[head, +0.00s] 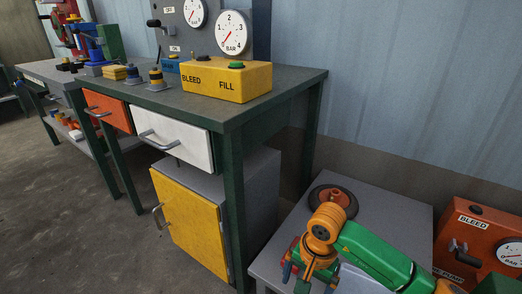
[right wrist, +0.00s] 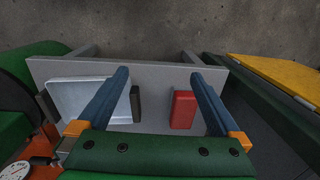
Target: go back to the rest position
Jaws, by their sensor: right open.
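My right gripper (head: 308,274) is at the bottom of the head view, over the low grey table (head: 390,212). It is partly cut off there. In the right wrist view its two blue fingers (right wrist: 158,74) are spread apart with nothing held between them. A red block (right wrist: 184,109) and a small dark block (right wrist: 136,104) lie on the table below, seen in the gap between the fingers. My left gripper is not in view.
A wheel with an orange hub (head: 338,198) lies on the low table. A red pump box (head: 478,240) stands at the right. The workbench (head: 290,84) with a yellow cabinet (head: 188,222) stands at the left. Open floor lies beyond.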

